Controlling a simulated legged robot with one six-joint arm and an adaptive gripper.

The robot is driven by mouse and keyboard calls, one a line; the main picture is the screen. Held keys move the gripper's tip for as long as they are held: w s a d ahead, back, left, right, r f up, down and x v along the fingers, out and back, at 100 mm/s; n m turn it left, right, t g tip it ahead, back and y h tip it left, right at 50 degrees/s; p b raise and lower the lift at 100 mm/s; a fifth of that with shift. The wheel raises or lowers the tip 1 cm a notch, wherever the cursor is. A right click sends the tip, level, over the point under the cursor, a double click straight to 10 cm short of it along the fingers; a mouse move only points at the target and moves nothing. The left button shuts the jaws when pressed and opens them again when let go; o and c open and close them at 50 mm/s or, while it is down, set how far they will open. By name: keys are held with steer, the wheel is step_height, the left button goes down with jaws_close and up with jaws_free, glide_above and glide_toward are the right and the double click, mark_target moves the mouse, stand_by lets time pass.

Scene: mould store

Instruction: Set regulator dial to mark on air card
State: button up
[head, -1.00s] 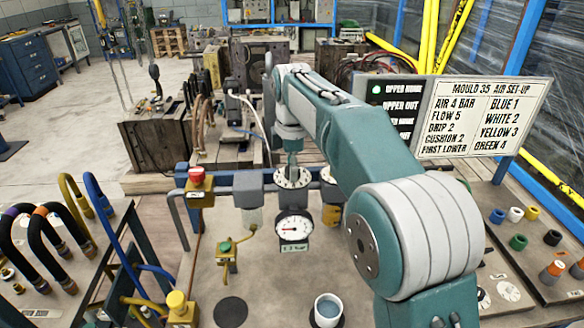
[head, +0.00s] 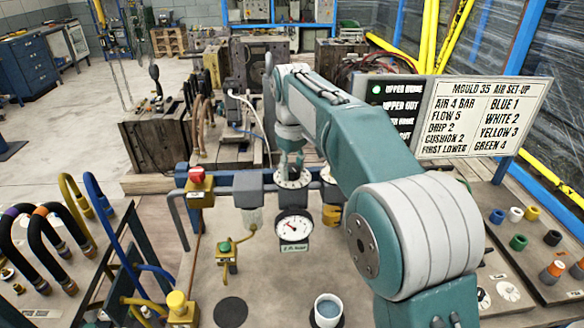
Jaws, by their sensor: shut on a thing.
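The air card (head: 485,117) stands upright at the right and reads "AIR 4 BAR" under "MOULD 35 AIR SET-UP". The regulator dial (head: 292,178) is a pale round disc with marks on top of the air line at the centre. My gripper (head: 291,168) points down onto it and is shut on its knob, which the fingers mostly hide. A small plate under the gauge has lettering too small to read surely.
A red-topped yellow valve (head: 199,185) stands left of the dial. A cup of bluish liquid (head: 327,310) sits at the front of the bench. Black hoses (head: 40,235) are at the left, coloured caps (head: 518,242) at the right.

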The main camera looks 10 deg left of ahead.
mark_target(291, 168)
steer(key=m, duration=0.4)
steer(key=shift+f+m, duration=0.25)
steer(key=shift+m, duration=0.05)
stand_by(0.5)
steer(key=o, duration=1.2)
steer(key=shift+w, duration=0.1)
steer(key=shift+c, duration=0.2)
steer(key=shift+a, duration=0.15)
steer(key=shift+r, duration=0.1)
step_height(291, 168, up, 12)
